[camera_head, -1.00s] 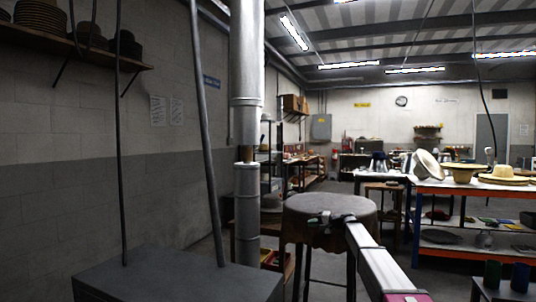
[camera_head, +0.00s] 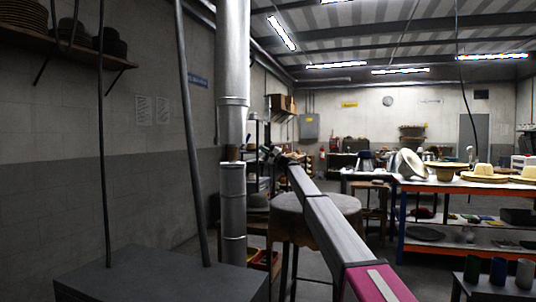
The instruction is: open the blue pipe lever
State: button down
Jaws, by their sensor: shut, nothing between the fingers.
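A tall grey metal pipe (camera_head: 233,65) stands left of centre, with a short brownish joint (camera_head: 232,154) between its upper and lower lengths. My gripper is shut and holds nothing. Whether it touches the pipe cannot be told.
A round cloth-covered stool (camera_head: 346,203) stands behind my arm. A dark grey box (camera_head: 160,284) with thin upright rods is at the lower left. An orange-and-blue bench (camera_head: 460,187) with hats is on the right. Several dark cups (camera_head: 498,272) stand at the lower right.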

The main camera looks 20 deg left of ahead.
jog(key=x, duration=0.7)
jog(key=shift+a, duration=0.25)
jog(key=shift+r, duration=0.15)
jog(key=shift+r, duration=0.1)
jog(key=shift+h, duration=0.7)
jog(key=shift+r+x, duration=0.2)
jog(key=shift+x, duration=1)
jog(key=shift+r+x, duration=0.25)
jog(key=shift+x, duration=0.9)
jog(key=shift+w+r, duration=0.1)
jog(key=shift+d, duration=0.1)
